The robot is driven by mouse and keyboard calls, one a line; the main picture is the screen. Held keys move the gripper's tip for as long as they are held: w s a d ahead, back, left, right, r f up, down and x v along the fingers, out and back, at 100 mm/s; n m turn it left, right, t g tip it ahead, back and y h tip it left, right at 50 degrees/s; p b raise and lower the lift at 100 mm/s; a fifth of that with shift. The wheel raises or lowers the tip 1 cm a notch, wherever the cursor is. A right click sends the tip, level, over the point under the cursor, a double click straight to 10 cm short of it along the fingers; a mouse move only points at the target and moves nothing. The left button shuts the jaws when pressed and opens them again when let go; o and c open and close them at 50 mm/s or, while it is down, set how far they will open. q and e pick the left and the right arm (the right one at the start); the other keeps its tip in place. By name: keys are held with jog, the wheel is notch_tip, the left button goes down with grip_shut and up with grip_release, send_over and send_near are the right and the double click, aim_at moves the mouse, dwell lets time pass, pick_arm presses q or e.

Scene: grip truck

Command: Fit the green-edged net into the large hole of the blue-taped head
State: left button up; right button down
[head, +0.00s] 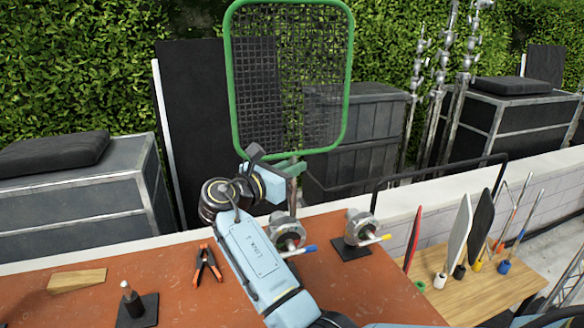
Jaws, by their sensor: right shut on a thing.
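The green-edged net (347,90) stands upright, a dark mesh in a rounded green frame, in the upper middle of the head view. My right gripper (288,170) is shut on it near the bottom of the frame. Its short stem (292,194) points down toward the blue-taped head (289,233), a round grey metal head with a blue-tipped handle on the orange-brown table. My arm partly covers that head. I cannot tell whether the stem is in the large hole or only in front of or above it. My left gripper is not in view.
A similar head with a yellow-tipped handle (361,228) stands close on the right. Orange-black pliers (207,263), a wooden wedge (77,280) and a small black-based post (136,304) lie left. A wooden rack (480,292) holds several flags at right. A white wall runs behind.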

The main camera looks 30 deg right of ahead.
aim_at(291, 199)
jog(key=shift+f, duration=0.6)
jog(key=shift+a+f, duration=0.15)
jog(key=shift+f, duration=0.95)
jog(key=shift+f, duration=0.35)
jog(key=shift+f+b, duration=0.65)
jog(key=shift+f, duration=1.35)
jog(key=c, duration=1.3)
grip_release()
jog(key=shift+c, duration=0.2)
